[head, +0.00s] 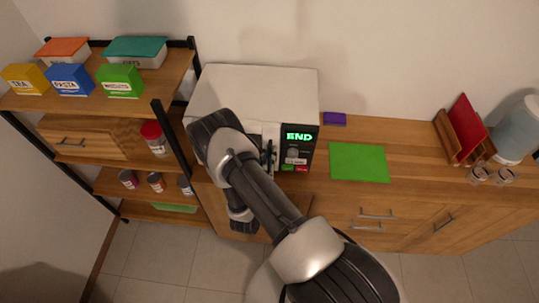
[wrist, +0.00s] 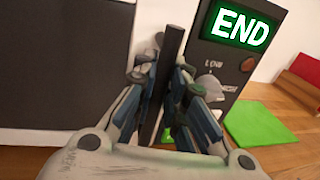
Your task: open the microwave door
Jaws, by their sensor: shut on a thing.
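The white microwave (head: 255,92) stands on the wooden counter, its front partly hidden behind my arm. Its control panel (head: 297,148) shows a green lit END. In the wrist view the dark door (wrist: 65,60) fills the left and the panel (wrist: 236,45) stands at the right. The door looks shut or nearly so, but I cannot tell exactly. The dark upright handle (wrist: 168,70) runs between my fingers. My gripper (wrist: 165,78) is shut on the handle; it also shows beside the panel in the head view (head: 268,155).
A green mat (head: 360,163) and a purple block (head: 335,119) lie on the counter right of the microwave. Farther right are a red board (head: 466,128) in a wooden rack and a pale blue dispenser (head: 518,130). A shelf (head: 75,101) with boxes and jars stands at the left.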

